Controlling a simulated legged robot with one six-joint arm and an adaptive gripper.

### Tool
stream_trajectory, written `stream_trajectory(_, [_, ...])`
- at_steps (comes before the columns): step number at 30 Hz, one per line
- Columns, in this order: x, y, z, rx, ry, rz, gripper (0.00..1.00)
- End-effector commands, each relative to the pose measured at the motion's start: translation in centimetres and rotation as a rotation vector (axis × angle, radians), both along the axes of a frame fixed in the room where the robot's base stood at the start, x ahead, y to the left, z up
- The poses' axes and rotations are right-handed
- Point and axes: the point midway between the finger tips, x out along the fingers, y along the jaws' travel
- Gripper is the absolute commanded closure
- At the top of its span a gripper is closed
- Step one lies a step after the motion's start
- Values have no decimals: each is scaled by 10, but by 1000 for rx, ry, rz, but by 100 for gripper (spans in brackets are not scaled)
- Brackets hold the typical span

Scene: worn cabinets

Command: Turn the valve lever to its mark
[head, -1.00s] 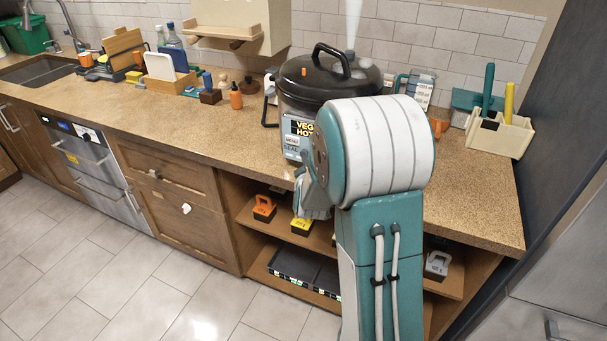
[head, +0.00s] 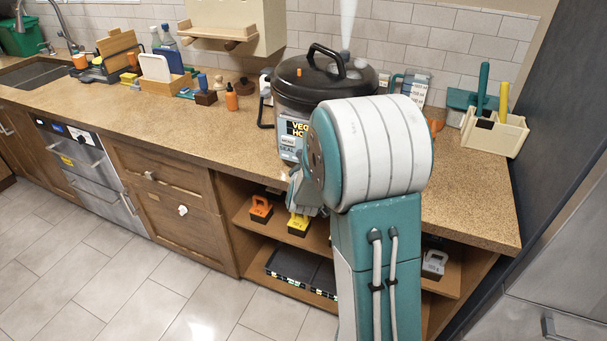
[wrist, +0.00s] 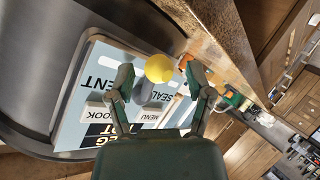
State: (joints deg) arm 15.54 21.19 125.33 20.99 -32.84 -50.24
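A large dark-lidded steel pot (head: 322,75) stands on the counter with a "VEG HOT" label and a "SEAL" panel on its front. In the wrist view, its panel (wrist: 72,125) shows the words VENT, SEAL, MENU and COOK. A round yellow knob (wrist: 159,68), apparently the valve lever's end, stands in front of this panel. A grey part shows beside it; the rest of the lever is hidden. My gripper (wrist: 160,73) is open, with one finger on each side of the knob. I cannot tell whether either finger touches it. In the head view my arm hides the lever.
Steam rises behind the pot. An orange bottle (head: 231,97) stands on the counter to its left. A cream caddy (head: 494,134) with teal and yellow handles stands to the right. Open shelves (head: 262,228) below hold orange and yellow handled blocks. The front counter strip (head: 160,125) is clear.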

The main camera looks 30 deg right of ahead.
Motion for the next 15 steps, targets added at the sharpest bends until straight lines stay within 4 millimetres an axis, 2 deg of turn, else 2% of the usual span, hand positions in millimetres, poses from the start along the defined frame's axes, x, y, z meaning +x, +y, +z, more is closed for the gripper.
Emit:
stream_trajectory(10, [-2,1,0,1,1,-2,30])
stream_trajectory(15, [-18,9,10,1,0,0,30])
